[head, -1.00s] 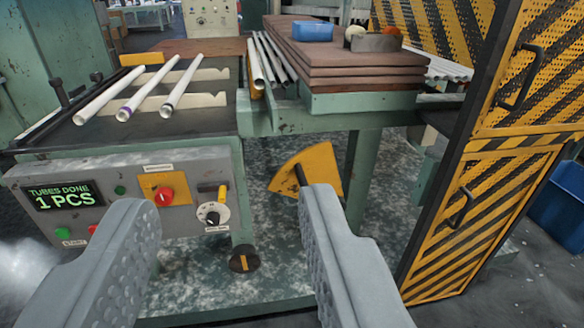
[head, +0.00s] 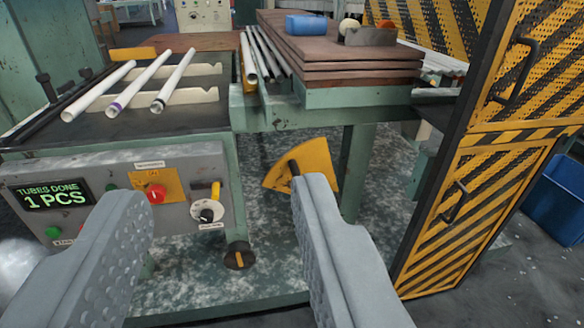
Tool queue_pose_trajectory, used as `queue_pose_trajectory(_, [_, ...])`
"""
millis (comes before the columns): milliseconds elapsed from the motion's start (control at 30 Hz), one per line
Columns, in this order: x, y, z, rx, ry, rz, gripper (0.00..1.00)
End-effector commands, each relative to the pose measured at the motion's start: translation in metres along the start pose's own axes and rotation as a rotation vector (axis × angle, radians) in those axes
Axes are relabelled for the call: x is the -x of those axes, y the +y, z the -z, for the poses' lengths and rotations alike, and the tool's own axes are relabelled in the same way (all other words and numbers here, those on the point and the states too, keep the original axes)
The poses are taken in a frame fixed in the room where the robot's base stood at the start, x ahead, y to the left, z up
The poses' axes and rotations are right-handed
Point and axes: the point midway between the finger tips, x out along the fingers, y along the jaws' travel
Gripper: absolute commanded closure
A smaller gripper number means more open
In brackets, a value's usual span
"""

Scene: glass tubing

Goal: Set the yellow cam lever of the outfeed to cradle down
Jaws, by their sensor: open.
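My gripper (head: 218,192) is open and empty. Its right finger overlaps the plate's lower edge in the picture; I see no clear contact. The left finger is in front of the control panel. A dark round knob with a yellow stripe (head: 239,256) is low on the left machine's leg.
Several white tubes lie on the bench (head: 190,118) above. A yellow-black striped guard door (head: 470,215) stands on the right.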

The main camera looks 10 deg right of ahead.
Motion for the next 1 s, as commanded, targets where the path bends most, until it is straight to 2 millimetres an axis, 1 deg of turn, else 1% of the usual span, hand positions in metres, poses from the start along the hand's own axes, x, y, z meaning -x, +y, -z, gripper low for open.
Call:
queue_pose_trajectory(167, [-0.042,0.009,-0.015,0.021,-0.003,-0.024,0.57])
queue_pose_trajectory(300, [-0.081,0.018,-0.030,0.044,0.003,-0.043,0.57])
queue_pose_trajectory(467, [-0.123,0.029,-0.053,0.069,0.009,-0.057,0.57])
queue_pose_trajectory(700, [-0.179,0.047,-0.094,0.100,0.015,-0.065,0.57])
queue_pose_trajectory(867, [-0.213,0.059,-0.126,0.117,0.019,-0.062,0.57])
queue_pose_trajectory(1000, [-0.238,0.069,-0.156,0.127,0.022,-0.054,0.57])
